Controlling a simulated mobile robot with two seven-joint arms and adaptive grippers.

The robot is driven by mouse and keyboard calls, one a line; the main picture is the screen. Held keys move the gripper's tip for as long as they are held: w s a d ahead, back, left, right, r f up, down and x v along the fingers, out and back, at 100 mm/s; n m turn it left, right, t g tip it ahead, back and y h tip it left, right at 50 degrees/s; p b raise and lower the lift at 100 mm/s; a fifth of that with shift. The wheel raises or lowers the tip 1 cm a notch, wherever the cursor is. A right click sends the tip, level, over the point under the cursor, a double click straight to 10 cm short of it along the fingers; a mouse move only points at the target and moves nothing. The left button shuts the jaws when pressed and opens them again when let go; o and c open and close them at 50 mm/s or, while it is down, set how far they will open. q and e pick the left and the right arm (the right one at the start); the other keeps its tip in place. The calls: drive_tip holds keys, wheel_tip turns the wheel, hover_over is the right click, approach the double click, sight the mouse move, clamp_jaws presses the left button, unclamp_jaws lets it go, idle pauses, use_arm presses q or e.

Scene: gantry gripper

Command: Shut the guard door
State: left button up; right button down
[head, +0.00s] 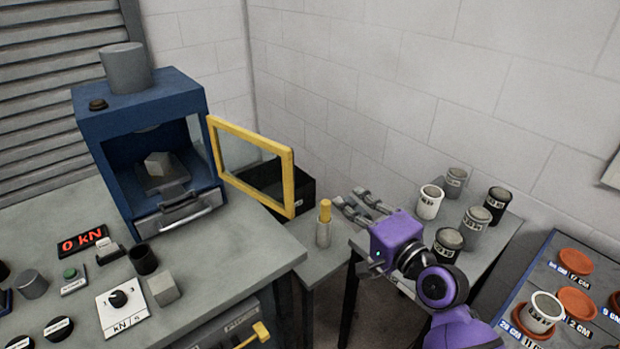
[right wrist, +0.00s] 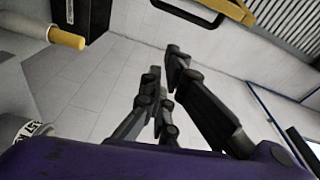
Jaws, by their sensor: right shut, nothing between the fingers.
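The guard door (head: 252,165) is a yellow frame with a clear pane. It stands swung open to the right of the blue press (head: 148,150), so the press front is open. A grey block (head: 160,165) sits inside the press. My right gripper (head: 348,201) is shut and empty, to the right of the door and apart from it, near a yellow-topped cylinder (head: 324,224). In the right wrist view its fingers (right wrist: 160,68) are close together, with a yellow bar (right wrist: 222,8) at the top edge. My left gripper is not in view.
A black bin (head: 272,184) stands behind the door. Several labelled cups (head: 447,245) stand on the small table at right. A red "0 kN" display (head: 83,239), a dial box (head: 122,305) and a dark cup (head: 143,260) are on the bench before the press.

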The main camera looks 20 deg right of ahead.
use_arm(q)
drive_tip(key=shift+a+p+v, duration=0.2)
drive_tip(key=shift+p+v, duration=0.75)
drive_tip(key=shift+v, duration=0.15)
use_arm(e)
drive_tip(key=w+a+m, duration=0.1)
drive_tip(key=w+a, duration=0.5)
drive_tip(key=shift+w+a+r, duration=0.2)
drive_tip(key=shift+w+a, duration=0.05)
drive_tip(key=shift+a, duration=0.05)
